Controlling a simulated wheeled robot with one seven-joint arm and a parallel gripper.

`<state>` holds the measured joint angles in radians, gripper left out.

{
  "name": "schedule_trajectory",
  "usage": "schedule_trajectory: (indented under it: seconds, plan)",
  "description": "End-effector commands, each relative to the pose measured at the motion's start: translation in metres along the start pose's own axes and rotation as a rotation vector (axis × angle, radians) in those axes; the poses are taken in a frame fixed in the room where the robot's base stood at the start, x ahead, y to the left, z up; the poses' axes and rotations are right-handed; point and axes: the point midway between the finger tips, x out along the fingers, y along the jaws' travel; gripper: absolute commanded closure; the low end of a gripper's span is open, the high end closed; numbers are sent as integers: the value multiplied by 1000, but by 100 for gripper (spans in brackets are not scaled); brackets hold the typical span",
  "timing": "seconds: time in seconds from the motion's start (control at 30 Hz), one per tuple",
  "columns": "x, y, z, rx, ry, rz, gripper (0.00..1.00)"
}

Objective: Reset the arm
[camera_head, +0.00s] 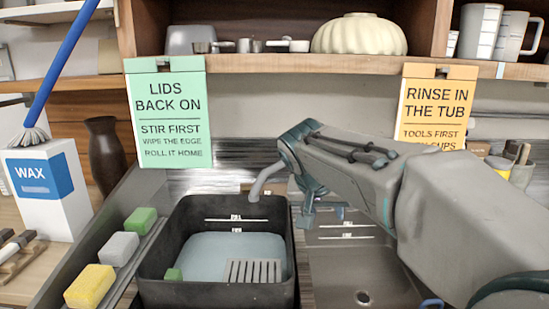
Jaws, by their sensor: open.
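My arm, grey with teal joints, reaches in from the lower right and bends down at its far left end. My gripper (310,212) hangs below that bend, small and partly hidden by the arm. It is open, and I see nothing held in it. It is above the divide between the black tub (160,242) and the metal sink (345,265), at their back part.
The tub holds pale liquid, a green block and a slotted grey piece. Yellow (90,287), grey (118,249) and green (140,221) sponges line the left ledge. A wax box (47,195) and dark vase (105,155) stand left. A shelf (250,64) with two hanging signs crosses behind.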

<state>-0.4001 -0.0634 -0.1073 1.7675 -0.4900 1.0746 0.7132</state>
Motion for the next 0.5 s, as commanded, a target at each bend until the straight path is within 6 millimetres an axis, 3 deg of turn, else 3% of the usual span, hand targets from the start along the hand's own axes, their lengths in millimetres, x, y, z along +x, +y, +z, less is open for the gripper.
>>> schedule_trajectory:
  seconds: [0.03,0.2,0.5]
  plan:
    - [-11,18,10,-19,-37,-15,57]
    - [-22,54,67,-100,-150,-89,57]
    - [-40,91,165,-185,-268,-216,57]
